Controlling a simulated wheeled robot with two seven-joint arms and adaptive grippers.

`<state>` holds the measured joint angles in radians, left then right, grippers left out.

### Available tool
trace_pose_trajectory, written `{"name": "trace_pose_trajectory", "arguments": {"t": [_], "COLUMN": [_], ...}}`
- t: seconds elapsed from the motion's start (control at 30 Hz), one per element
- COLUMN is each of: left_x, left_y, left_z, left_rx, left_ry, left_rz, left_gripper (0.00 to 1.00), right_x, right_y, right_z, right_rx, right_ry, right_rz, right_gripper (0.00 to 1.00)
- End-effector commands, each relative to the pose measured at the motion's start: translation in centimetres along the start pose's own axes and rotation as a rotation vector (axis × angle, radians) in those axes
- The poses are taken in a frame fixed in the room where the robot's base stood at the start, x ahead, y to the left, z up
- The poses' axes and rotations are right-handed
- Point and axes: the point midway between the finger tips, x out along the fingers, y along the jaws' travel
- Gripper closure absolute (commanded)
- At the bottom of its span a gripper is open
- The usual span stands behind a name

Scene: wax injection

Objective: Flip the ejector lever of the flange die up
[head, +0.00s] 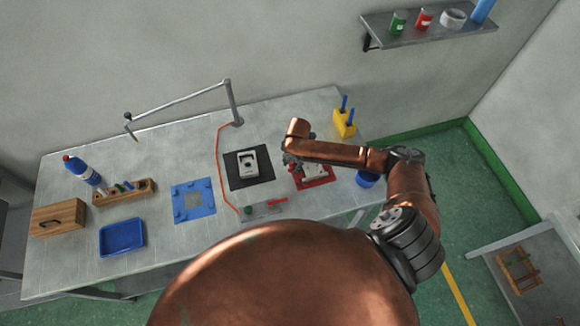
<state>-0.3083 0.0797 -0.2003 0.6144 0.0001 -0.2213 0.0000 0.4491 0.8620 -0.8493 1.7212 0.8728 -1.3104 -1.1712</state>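My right arm reaches in from the right over the bench, and its dark gripper (291,161) is over the left side of a pale die (313,171) on a red mat (323,183). The gripper and arm hide much of this die, and no lever on it can be made out. I cannot tell if the gripper touches the die or if its fingers are open. A second pale block (248,157) with a dark opening sits on a black mat (236,181) to the left. Which one is the flange die is not clear. My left gripper is not in view.
On the bench (150,239) are a blue tray (122,238), a blue plate (193,201), a wooden box (58,217), a bottle (82,171), a tool rack (124,191) and a yellow holder (344,124). A jointed stand (233,103) with an orange cable rises behind. A grey panel has a red handle (277,202).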

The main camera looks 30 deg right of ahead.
Motion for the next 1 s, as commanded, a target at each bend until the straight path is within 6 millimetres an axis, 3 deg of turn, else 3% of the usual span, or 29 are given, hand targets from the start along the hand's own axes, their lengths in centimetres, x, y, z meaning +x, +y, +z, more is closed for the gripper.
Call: {"name": "trace_pose_trajectory", "arguments": {"t": [0.17,0.43,0.57,1.0], "left_x": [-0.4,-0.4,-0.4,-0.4], "left_y": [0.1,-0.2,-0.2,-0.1], "left_z": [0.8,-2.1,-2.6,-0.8], "left_rx": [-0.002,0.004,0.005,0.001], "left_ry": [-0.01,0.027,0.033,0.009], "left_rz": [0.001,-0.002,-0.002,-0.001], "left_gripper": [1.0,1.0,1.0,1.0], "right_x": [2.3,3.4,3.4,3.3], "right_y": [0.1,0.2,0.2,0.2], "right_z": [-0.1,-0.2,-0.2,-0.1], "right_rx": [0.0,-0.004,-0.004,-0.004], "right_ry": [0.001,0.001,0.001,0.0], "right_rz": [0.0,0.001,0.001,0.001], "right_gripper": [0.67,0.67,0.67,0.95]}}
